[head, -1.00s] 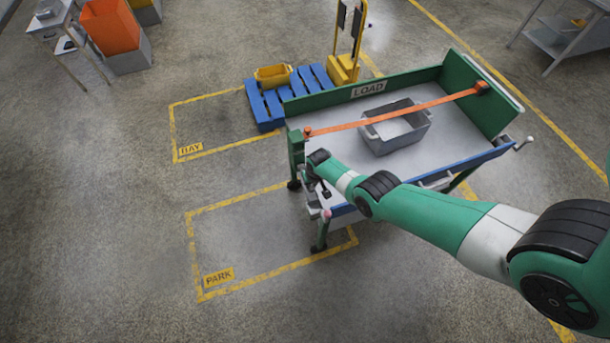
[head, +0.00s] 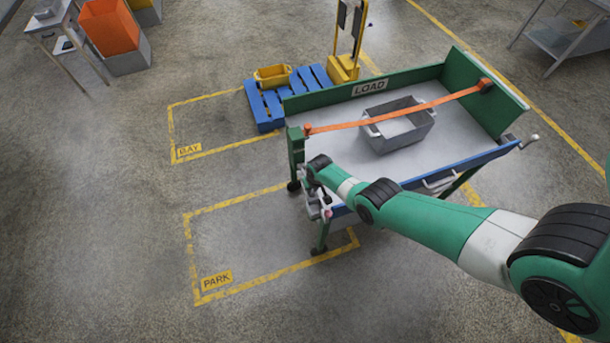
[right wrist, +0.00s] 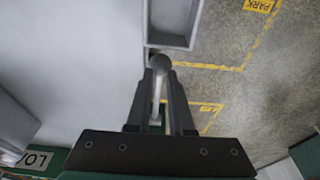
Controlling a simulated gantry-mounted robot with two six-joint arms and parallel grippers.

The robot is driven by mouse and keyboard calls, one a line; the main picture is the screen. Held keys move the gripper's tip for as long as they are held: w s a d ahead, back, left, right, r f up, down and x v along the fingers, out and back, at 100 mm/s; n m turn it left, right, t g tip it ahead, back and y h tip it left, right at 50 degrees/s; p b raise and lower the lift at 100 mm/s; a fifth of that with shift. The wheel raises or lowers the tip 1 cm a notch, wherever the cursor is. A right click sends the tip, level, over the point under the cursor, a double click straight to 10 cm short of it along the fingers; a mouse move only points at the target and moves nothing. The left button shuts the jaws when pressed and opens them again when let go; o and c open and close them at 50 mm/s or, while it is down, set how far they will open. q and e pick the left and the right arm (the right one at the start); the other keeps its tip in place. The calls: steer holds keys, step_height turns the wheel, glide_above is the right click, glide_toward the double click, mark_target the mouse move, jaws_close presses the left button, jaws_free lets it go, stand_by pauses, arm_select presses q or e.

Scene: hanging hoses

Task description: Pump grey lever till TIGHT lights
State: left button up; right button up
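My right gripper (right wrist: 160,73) reaches the near left corner of the green-and-blue cart. In the right wrist view its two dark fingers stand close together around a grey lever (right wrist: 158,88) with a round knob, and appear closed on it. In the head view the gripper (head: 321,201) is small and partly hidden by my wrist. An orange strap (head: 400,109) runs across the cart bed (head: 345,144) above a grey bin (head: 380,133). I see no TIGHT light in either view. My left gripper is out of view.
A crank handle (head: 529,141) sticks out at the cart's right corner. A blue pallet (head: 265,112) with a yellow bin (head: 272,76) stands behind the cart. The marked PARK floor area (head: 250,240) is mostly clear.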

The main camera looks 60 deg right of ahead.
steer(key=shift+w+d+r+p, duration=0.1)
steer(key=shift+r+p, duration=1.2)
steer(key=shift+r, duration=0.15)
steer(key=shift+w+d+r+p, duration=0.1)
steer(key=shift+r+p, duration=1.15)
steer(key=shift+r, duration=0.15)
steer(key=shift+f, duration=0.1)
steer(key=shift+w+d+r+p, duration=0.2)
steer(key=shift+r+p, duration=0.1)
steer(key=shift+r, duration=0.35)
steer(key=shift+w+d+r+p, duration=0.2)
steer(key=shift+d+r+p, duration=0.1)
steer(key=shift+r, duration=0.3)
steer(key=shift+w+d+r+p, duration=0.2)
steer(key=shift+r+p, duration=0.1)
steer(key=shift+r, duration=0.35)
steer(key=shift+a, duration=0.1)
